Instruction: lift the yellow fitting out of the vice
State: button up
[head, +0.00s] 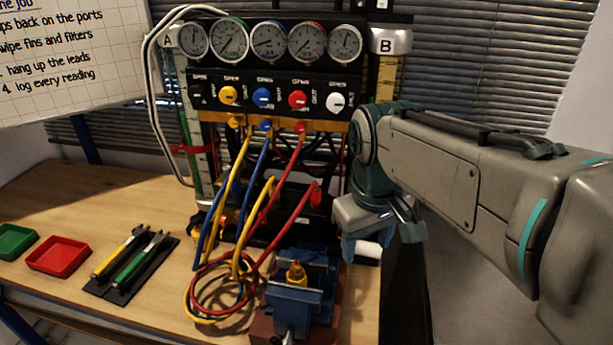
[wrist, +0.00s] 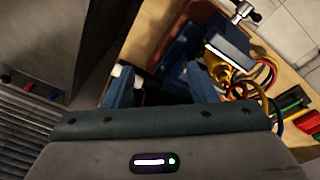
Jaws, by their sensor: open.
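The yellow fitting (head: 296,272) stands upright between the jaws of the blue vice (head: 318,285) near the front of the bench. My gripper (head: 362,251) is above and to the right of the vice in the head view, apart from the fitting. In the wrist view my gripper (wrist: 163,88) has its blue fingers apart with nothing held between them.
Coiled yellow, blue and red hoses (head: 212,290) lie just left of the vice and rise to the gauge panel (head: 270,92).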

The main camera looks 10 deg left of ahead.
aim_at(296, 261)
jog(key=a+r+n+g, duration=0.1)
jog(key=a+r+n, duration=0.5)
jog(key=a, duration=0.6)
jog(key=f, duration=1.3)
jog(key=shift+w+d+f+b, duration=0.1)
jog(key=shift+w+f+b, duration=0.25)
jog(key=shift+f, duration=0.05)
grip_shut()
jog(key=c, duration=1)
grip_release()
grip_shut()
jog(key=shift+r, duration=0.1)
jog(key=shift+w+r+p, duration=0.1)
jog(key=shift+w+p, duration=0.2)
jog(key=shift+w, duration=0.1)
